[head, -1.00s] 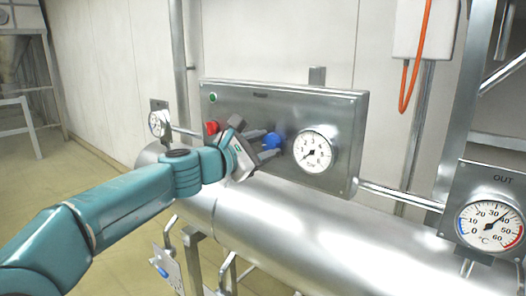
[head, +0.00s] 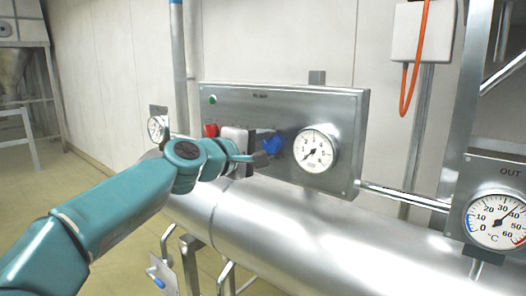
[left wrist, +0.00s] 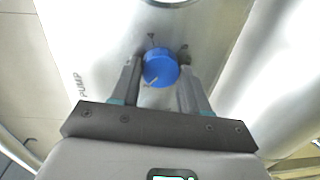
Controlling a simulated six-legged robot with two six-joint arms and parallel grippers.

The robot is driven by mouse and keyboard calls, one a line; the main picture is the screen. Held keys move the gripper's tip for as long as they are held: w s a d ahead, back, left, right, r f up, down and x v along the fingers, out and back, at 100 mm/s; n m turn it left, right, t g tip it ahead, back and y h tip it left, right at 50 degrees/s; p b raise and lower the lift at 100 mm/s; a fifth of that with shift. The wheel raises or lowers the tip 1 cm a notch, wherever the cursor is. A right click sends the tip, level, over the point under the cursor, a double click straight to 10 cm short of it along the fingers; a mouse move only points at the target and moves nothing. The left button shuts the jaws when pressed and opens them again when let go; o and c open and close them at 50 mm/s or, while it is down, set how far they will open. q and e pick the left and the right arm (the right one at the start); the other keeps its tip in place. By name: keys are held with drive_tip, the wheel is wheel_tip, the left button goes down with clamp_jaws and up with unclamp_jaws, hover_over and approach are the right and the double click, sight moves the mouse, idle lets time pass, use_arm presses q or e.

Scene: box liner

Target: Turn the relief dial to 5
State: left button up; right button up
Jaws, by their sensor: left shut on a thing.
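The blue dial (head: 272,143) sits on the front of a steel panel (head: 345,110), left of a round white gauge. My left gripper (head: 266,149) reaches it from the left. In the left wrist view the blue dial (left wrist: 160,67) lies between the two fingers of my left gripper (left wrist: 159,72), which is shut on it. A pale pointer mark shows near the dial's lower edge. Its scale numbers cannot be read. The panel's heading is too small to read clearly. My right gripper is not in view.
A red control (head: 211,130) and a green button (head: 213,99) are on the panel's left side. The white gauge (head: 316,148) is close right of the dial. A large steel pipe (head: 300,220) runs below. A temperature gauge (head: 497,221) stands at the right.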

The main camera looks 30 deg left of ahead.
use_arm(q)
drive_tip(key=m+b, duration=0.1)
drive_tip(key=m, duration=0.3)
drive_tip(key=shift+b, duration=0.4)
drive_tip(key=m+b, duration=0.2)
drive_tip(key=m, duration=0.3)
drive_tip(key=shift+y+b, duration=0.35)
drive_tip(key=shift+y, duration=0.05)
drive_tip(key=m+b, duration=0.3)
drive_tip(key=m, duration=0.2)
drive_tip(key=shift+d+f+m+t, duration=0.1)
drive_tip(key=shift+m+t, duration=0.2)
drive_tip(key=shift+m, duration=0.1)
drive_tip(key=m+b, duration=0.2)
drive_tip(key=m, duration=0.2)
drive_tip(key=m+b, duration=0.1)
drive_tip(key=m, duration=0.4)
drive_tip(key=shift+t+b, duration=0.3)
drive_tip(key=m+b, duration=0.1)
drive_tip(key=m, duration=0.3)
drive_tip(key=shift+m, duration=0.3)
drive_tip(key=m+b, duration=0.1)
drive_tip(key=m, duration=0.3)
drive_tip(key=shift+m, duration=0.4)
drive_tip(key=shift+m+h+b, duration=0.3)
drive_tip(key=shift+m+h, duration=0.1)
drive_tip(key=shift+m, duration=1.9)
